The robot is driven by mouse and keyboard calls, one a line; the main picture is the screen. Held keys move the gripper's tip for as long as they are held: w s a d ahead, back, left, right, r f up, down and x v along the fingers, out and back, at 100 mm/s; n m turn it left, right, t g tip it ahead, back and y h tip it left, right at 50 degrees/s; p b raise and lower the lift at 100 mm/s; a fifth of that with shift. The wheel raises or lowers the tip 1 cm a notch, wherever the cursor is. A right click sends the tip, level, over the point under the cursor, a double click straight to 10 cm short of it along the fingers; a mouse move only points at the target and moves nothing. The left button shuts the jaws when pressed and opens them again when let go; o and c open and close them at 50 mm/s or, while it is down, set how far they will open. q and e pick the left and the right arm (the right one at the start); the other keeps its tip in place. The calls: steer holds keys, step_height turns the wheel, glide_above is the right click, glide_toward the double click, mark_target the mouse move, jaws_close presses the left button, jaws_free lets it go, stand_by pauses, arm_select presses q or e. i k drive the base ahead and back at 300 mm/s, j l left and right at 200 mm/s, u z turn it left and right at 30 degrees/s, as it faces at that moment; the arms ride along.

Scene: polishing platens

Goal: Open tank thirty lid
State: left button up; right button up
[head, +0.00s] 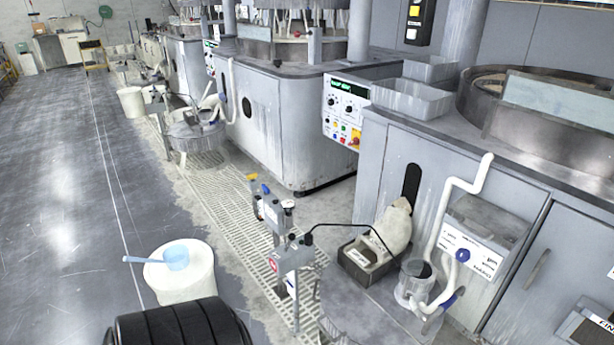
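I cannot make out a tank marked thirty. A small grey open-topped tank (414,287) stands on the floor at the foot of the near machine, with white pipes beside it. A similar grey tank (194,133) stands by the farther machine. A white drum (182,284) stands on the floor at lower left, with a blue scoop (175,257) on its top. Neither of my grippers shows in the head view.
Grey polishing machines (297,120) line the right side. A metal stand (285,262) rises in front of the near machine, with a black cable running from it. The grey floor (60,200) at left is clear.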

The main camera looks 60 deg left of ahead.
mark_target(351, 310)
steer(key=u, duration=1.4)
